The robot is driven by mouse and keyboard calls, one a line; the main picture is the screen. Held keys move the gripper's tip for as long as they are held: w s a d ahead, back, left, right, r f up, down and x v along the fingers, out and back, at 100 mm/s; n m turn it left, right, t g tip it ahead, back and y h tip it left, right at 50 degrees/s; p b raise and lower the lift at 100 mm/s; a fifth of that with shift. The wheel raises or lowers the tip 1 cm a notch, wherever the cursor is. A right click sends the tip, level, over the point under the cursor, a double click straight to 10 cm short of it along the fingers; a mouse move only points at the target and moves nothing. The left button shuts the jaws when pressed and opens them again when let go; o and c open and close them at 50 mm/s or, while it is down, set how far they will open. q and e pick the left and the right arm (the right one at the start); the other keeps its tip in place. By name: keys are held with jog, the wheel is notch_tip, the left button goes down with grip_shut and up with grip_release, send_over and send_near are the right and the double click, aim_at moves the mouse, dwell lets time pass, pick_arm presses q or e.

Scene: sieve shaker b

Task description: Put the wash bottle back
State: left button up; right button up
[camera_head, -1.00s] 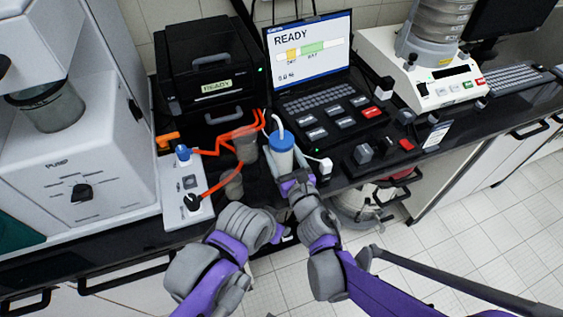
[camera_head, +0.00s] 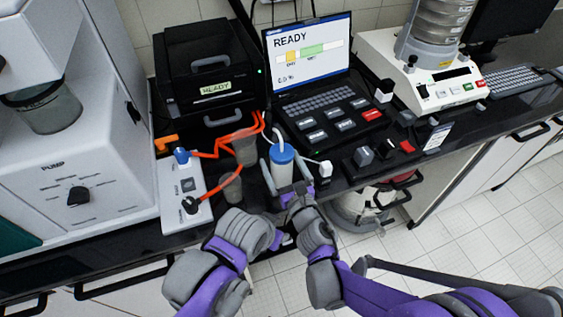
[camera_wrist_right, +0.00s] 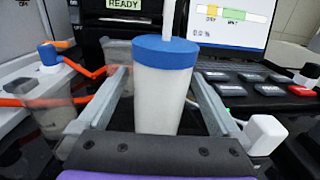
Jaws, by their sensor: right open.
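The wash bottle (camera_head: 282,173) is white with a blue cap and a bent white spout. It stands upright on the black bench in front of the laptop. In the right wrist view the bottle (camera_wrist_right: 157,100) fills the middle. My right gripper (camera_head: 283,166) is open, with one finger on each side of the bottle. The right wrist view shows gaps between the bottle and both fingers (camera_wrist_right: 158,76). The bottle's foot is hidden behind the gripper's palm there.
Clear cups (camera_head: 231,187) with orange tubing stand left of the bottle, beside a white valve box (camera_head: 187,186). The laptop (camera_head: 325,105) is behind. A small white block (camera_head: 325,169) is close on the right. The bench's front edge is near the gripper.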

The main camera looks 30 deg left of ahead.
jog(key=shift+r, duration=0.25)
jog(key=b+v, duration=0.1)
jog(key=v, duration=1.1)
